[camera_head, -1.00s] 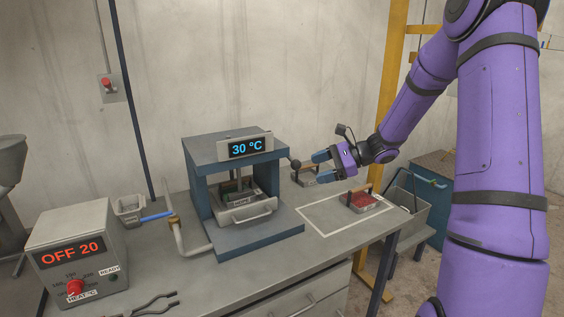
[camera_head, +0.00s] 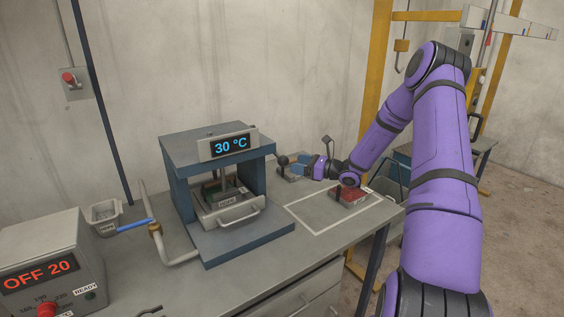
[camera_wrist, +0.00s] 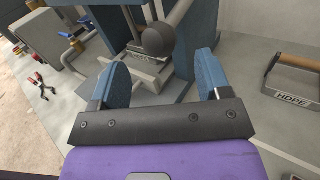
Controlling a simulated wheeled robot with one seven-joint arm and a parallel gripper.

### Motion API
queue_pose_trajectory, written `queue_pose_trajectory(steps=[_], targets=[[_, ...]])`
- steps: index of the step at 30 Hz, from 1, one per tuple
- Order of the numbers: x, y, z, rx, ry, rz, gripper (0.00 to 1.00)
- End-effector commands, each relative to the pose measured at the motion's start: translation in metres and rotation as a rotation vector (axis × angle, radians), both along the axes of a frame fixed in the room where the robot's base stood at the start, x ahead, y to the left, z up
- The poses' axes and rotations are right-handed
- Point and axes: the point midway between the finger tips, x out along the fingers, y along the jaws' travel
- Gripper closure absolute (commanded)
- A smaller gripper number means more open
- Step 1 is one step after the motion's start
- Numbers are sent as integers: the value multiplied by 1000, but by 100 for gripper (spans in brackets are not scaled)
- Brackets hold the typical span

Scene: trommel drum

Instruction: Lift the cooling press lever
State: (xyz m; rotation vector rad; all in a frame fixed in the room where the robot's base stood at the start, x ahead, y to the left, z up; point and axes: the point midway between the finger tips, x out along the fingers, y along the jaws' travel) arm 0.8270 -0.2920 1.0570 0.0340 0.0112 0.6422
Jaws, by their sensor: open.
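The cooling press (camera_head: 188,190) is a blue frame with a display reading 30 °C. Its lever ends in a dark ball knob (camera_head: 283,160) on the press's right side. In the wrist view the knob (camera_wrist: 158,40) and its grey rod (camera_wrist: 179,12) show just beyond my fingertips, roughly centred between them. My gripper (camera_head: 299,166) is open and empty, with its blue fingers to the right of the knob; in the wrist view the fingers (camera_wrist: 160,68) are spread wide. No contact with the knob is visible.
A wooden-handled HDPE mould (camera_wrist: 295,78) lies close beside my gripper.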

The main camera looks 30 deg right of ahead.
Motion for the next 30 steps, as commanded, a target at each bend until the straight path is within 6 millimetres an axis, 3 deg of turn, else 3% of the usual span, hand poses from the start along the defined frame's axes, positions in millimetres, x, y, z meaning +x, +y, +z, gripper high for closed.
queue_pose_trajectory(steps=[10, 24, 30], targets=[[43, 33, 0, -1, -1, 2, 29], [52, 40, 0, -1, -1, 1, 29], [52, 40, 0, -1, -1, 2, 75]])
